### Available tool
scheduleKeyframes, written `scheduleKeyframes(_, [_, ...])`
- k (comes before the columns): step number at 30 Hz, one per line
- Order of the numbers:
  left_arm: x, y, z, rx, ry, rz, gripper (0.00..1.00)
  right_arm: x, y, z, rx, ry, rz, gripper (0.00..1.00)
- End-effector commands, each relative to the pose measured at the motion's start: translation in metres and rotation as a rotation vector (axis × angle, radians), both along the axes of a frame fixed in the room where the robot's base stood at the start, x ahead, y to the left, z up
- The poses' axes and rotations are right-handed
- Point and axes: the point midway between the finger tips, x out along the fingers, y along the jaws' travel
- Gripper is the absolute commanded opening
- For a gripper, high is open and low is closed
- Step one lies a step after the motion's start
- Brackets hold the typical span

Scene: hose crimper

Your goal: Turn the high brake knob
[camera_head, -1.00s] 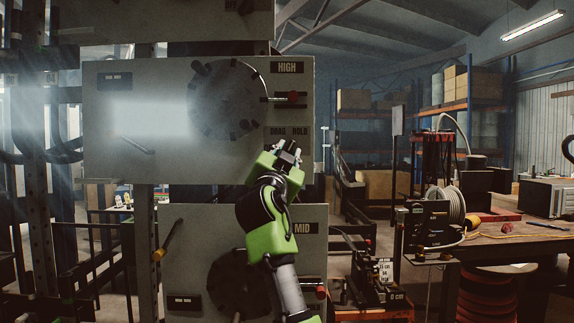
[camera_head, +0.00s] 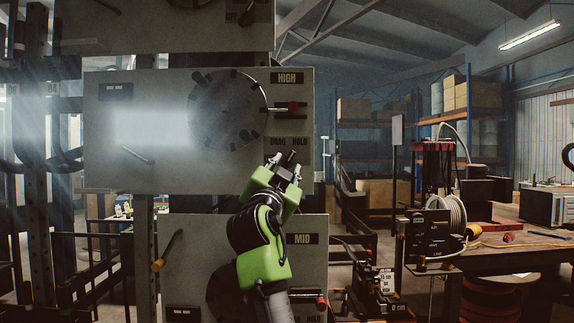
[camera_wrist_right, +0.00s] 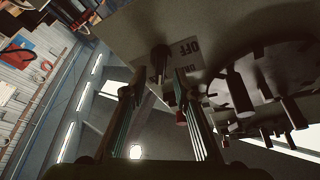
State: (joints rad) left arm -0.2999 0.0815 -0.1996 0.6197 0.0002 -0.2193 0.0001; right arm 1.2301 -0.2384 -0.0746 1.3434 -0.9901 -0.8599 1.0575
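The high panel (camera_head: 145,170) carries the HIGH label (camera_head: 287,78) and a DRAG/HOLD label (camera_head: 288,141) near its lower right corner. My right gripper (camera_head: 284,163) is just below that label, pointing up at the panel. In the right wrist view its two fingers (camera_wrist_right: 159,84) are apart. The dark high brake knob (camera_wrist_right: 160,56) is on the panel beside upside-down OFF lettering, ahead of the fingertips and in line with the gap. Contact cannot be made out. In the head view the fingers mostly cover the knob's area. My left gripper is not in view.
A dark round disc (camera_head: 228,110) with pegs and a red-tipped lever (camera_head: 292,107) sit above the gripper; the disc shows close by in the wrist view (camera_wrist_right: 255,85). The MID panel (camera_head: 190,250) is below. A workbench (camera_head: 520,250) stands at the right.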

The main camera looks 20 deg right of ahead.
Motion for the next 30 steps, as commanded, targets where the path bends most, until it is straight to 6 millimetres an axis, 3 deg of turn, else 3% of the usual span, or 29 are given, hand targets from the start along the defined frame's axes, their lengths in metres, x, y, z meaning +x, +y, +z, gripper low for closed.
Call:
scheduleKeyframes(9, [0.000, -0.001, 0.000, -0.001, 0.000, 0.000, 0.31, -0.034, 0.019, -0.013, 0.001, -0.001, 0.001, 0.27])
scheduleKeyframes(20, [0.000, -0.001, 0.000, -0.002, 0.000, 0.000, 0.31, -0.038, 0.021, -0.015, 0.000, 0.000, 0.000, 0.27])
scheduleKeyframes(23, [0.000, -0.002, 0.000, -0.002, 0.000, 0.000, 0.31, -0.037, 0.018, -0.024, 0.001, 0.015, -0.001, 0.27])
scheduleKeyframes(26, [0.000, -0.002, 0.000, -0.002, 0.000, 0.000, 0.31, -0.031, 0.011, -0.057, 0.003, 0.071, -0.003, 0.27])
scheduleKeyframes(29, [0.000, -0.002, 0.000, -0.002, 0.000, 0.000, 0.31, -0.026, -0.002, -0.118, 0.005, 0.179, -0.005, 0.27])
scheduleKeyframes(30, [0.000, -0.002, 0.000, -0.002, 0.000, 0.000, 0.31, -0.025, -0.008, -0.147, 0.004, 0.230, -0.004, 0.27])
